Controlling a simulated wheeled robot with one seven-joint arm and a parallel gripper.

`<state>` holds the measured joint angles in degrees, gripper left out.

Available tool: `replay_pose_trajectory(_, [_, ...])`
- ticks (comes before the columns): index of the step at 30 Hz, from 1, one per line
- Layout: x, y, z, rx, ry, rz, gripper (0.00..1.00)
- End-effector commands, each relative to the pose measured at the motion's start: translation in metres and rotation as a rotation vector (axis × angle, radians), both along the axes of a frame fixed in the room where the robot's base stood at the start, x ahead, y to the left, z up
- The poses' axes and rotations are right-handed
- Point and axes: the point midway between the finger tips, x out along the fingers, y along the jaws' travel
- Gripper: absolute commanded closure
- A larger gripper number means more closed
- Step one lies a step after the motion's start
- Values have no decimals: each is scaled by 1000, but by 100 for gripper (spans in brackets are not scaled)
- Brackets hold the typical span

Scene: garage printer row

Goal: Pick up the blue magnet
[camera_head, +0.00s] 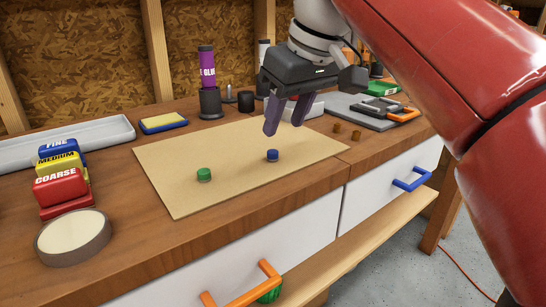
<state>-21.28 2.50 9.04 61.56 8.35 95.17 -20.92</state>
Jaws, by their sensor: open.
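The blue magnet (272,155) is a small round piece lying on the tan board (180,157) on the workbench. My gripper (283,128) hangs just above and slightly right of it in the picture, with its two purple fingers pointing down. The fingers are apart and nothing shows between them. I cannot tell the exact height of the fingertips over the magnet. A green magnet-like piece (204,174) lies on the same board to the left.
Sanding blocks (61,188) and a round tin (73,235) stand at the left. A glue stick holder (210,103) and a yellow-blue pad (163,122) are behind the board. Two brown pieces (336,127) lie at right. An orange drawer handle (242,294) juts out in front.

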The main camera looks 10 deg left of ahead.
Motion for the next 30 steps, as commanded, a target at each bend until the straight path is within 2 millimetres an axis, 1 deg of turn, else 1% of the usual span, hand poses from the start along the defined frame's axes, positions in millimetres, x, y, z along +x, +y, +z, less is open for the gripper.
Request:
replay_pose_trajectory(1, [1, 2, -8, -1, 1, 0, 57])
replay_pose_trajectory(5, [3, 7, -23, -2, 1, 0, 57])
replay_pose_trajectory(9, [7, 14, -44, -1, 1, -1, 57])
replay_pose_trajectory(12, [10, 17, -53, 0, 0, -1, 57])
replay_pose_trajectory(15, [11, 18, -56, 0, -1, -3, 57])
replay_pose_trajectory(20, [11, 18, -56, 0, -1, -3, 57])
replay_pose_trajectory(21, [11, 18, -56, 0, -1, -3, 59])
replay_pose_trajectory(30, [11, 18, -55, 0, -1, -3, 98])
